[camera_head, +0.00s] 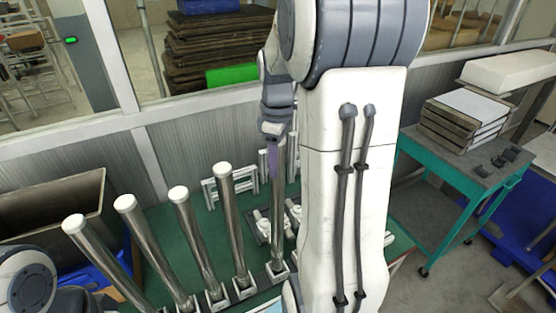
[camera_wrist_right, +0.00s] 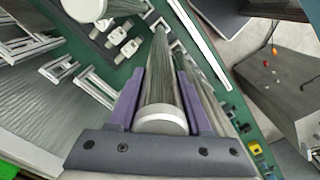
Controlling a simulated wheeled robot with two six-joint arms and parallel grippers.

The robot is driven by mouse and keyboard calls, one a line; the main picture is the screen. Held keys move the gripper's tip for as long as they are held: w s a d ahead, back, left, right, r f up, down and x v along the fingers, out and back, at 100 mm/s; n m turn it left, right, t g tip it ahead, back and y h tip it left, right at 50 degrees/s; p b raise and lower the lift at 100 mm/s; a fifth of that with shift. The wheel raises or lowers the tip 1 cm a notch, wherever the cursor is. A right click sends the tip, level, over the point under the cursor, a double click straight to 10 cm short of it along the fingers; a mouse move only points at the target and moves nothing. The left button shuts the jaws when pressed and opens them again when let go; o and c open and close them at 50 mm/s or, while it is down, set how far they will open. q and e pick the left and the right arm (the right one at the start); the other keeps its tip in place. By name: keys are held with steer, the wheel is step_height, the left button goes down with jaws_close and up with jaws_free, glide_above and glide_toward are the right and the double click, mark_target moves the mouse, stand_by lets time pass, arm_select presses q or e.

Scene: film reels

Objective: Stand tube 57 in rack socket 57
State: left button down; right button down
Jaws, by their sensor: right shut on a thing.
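My right gripper (camera_head: 275,160) is shut on a shiny metal tube (camera_head: 278,215) near its top. In the right wrist view the purple fingers (camera_wrist_right: 160,100) lie on both sides of the tube (camera_wrist_right: 163,75), with its white cap (camera_wrist_right: 162,124) near the palm. The tube is close to upright. Its foot is at a light square socket at the right end of the rack row (camera_head: 245,292); I cannot tell whether it is seated. No number is readable. My left arm shows at the lower left, but its gripper is out of view.
Several white-capped metal tubes (camera_head: 190,235) stand left of the held one. White frames (camera_head: 228,187) and small pale fittings (camera_head: 263,225) lie behind on the green bench (camera_head: 190,212). A teal table (camera_head: 450,170) stands at the right. My right arm hides the bench's middle right.

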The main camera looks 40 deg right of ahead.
step_height(320, 180, down, 4)
steer(key=b, duration=0.3)
steer(key=shift+f, duration=0.2)
stand_by(1.3)
steer(key=shift+f+b, duration=0.35)
steer(key=shift+f, duration=0.3)
stand_by(0.3)
steer(key=c, duration=0.6)
jaws_free()
step_height(320, 180, up, 11)
steer(key=p, duration=1)
glide_above(278, 178)
steer(key=w+d, duration=0.1)
steer(key=w, duration=0.1)
steer(key=shift+s, duration=0.25)
